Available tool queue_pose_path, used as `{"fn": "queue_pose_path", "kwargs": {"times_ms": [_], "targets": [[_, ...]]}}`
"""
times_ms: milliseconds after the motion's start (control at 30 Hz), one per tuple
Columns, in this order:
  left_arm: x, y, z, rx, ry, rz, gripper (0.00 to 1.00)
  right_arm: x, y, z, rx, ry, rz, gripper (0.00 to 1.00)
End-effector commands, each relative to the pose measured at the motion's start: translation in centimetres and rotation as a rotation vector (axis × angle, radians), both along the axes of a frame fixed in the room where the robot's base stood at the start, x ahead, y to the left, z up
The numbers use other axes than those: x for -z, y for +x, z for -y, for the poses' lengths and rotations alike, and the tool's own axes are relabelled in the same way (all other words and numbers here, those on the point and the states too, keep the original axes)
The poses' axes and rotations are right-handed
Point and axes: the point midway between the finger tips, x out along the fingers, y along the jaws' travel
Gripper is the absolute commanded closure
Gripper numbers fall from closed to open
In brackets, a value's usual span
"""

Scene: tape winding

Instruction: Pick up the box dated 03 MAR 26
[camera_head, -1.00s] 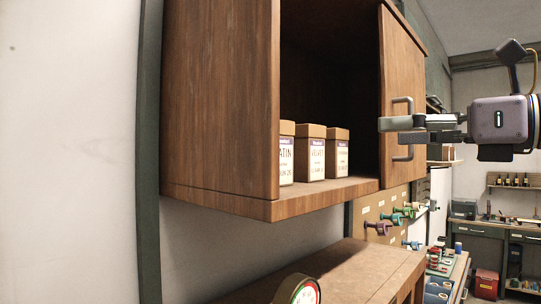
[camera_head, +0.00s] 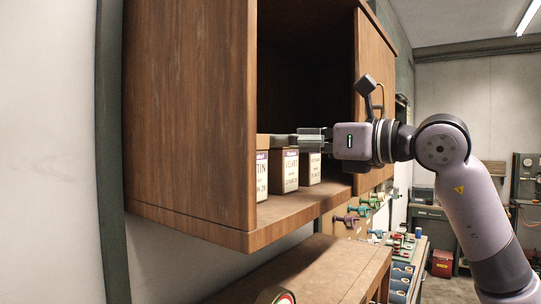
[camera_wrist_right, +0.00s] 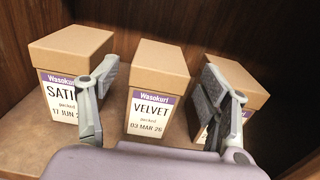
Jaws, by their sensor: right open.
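The box labelled VELVET, 03 MAR 26 (camera_wrist_right: 156,90) is a brown carton with a white and purple label, the middle of three in the right wrist view. It also shows on the cabinet shelf in the head view (camera_head: 286,175). My right gripper (camera_head: 303,141) is open and empty at the cabinet opening. In the right wrist view its fingers (camera_wrist_right: 155,112) stand to either side of the VELVET box, overlapping the neighbouring boxes in the picture. I cannot tell how deep they reach. My left gripper is not in view.
A workbench (camera_head: 320,270) is below.

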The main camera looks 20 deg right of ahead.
Motion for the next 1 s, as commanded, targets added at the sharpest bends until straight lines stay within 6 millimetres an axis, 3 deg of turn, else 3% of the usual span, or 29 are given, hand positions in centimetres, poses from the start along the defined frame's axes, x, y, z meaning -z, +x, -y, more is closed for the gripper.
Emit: {"fn": "queue_pose_path", "kwargs": {"times_ms": [300, 667, 1000], "targets": [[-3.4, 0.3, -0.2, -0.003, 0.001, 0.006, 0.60, -0.1, 3.2, -2.6, -0.003, 0.000, -0.003, 0.29], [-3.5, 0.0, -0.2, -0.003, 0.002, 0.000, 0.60, 0.3, 4.0, -3.2, 0.000, 0.000, 0.000, 0.29], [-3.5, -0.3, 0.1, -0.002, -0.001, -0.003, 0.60, 0.3, 4.0, -3.2, 0.000, -0.001, 0.001, 0.52]]}}
